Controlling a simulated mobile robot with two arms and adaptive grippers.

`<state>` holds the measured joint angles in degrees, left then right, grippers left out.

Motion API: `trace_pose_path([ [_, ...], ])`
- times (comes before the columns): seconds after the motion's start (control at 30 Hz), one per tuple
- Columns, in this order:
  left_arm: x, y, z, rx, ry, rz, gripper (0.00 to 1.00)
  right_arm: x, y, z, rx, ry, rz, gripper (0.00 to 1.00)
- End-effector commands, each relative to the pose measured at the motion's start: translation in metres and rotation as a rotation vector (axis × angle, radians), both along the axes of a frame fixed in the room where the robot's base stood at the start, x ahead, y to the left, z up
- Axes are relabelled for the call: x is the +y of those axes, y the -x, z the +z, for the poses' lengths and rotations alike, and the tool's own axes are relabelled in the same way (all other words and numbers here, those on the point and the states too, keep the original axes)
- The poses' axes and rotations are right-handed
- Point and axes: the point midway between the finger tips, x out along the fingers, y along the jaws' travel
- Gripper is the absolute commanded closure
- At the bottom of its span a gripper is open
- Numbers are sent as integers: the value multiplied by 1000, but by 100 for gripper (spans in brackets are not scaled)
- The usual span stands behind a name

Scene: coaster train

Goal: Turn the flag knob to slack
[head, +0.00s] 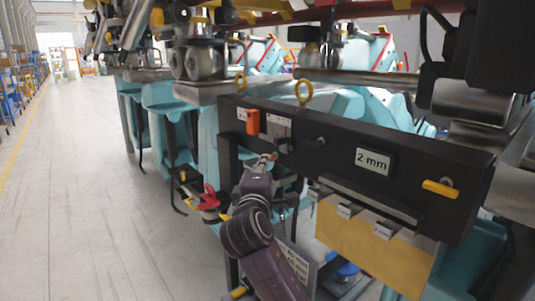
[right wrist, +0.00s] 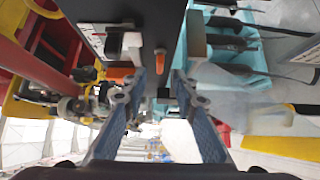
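A black panel (head: 345,158) on the machine carries several fittings in the head view. An orange block-shaped knob (head: 253,121) sits near its left end between pale label plates. A yellow bar handle (head: 440,188) sits near its right end, and a small dark knob (head: 320,142) is between them. I cannot read which one is marked slack. My right gripper (head: 266,160) is below the panel's left part, under the orange knob. My left gripper does not show.
A "2 mm" display (head: 373,161) is on the panel. A tan box (head: 370,240) hangs under the panel's right part. Teal coaster seats (head: 170,110) lie behind. The floor at left is clear.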

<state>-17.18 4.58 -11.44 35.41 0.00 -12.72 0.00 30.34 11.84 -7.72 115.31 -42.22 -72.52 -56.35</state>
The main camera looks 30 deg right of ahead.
Motion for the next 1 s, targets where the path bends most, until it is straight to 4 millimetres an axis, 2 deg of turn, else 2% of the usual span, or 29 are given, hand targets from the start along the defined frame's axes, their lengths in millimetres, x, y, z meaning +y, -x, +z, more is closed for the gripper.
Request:
trace_pose_path([
  [0.1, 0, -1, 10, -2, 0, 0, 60, -15, -15, 3, 2, 2, -3, 74],
  [0.33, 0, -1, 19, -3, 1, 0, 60, -35, -39, 2, 0, 0, -1, 74],
  [0.73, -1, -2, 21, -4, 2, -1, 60, -41, -47, 0, -2, -1, 1, 74],
  [0.77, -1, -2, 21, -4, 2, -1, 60, -41, -47, 0, -2, -1, 1, 75],
  [1.0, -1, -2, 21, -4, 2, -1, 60, -40, -47, 0, -2, -1, 1, 100],
])
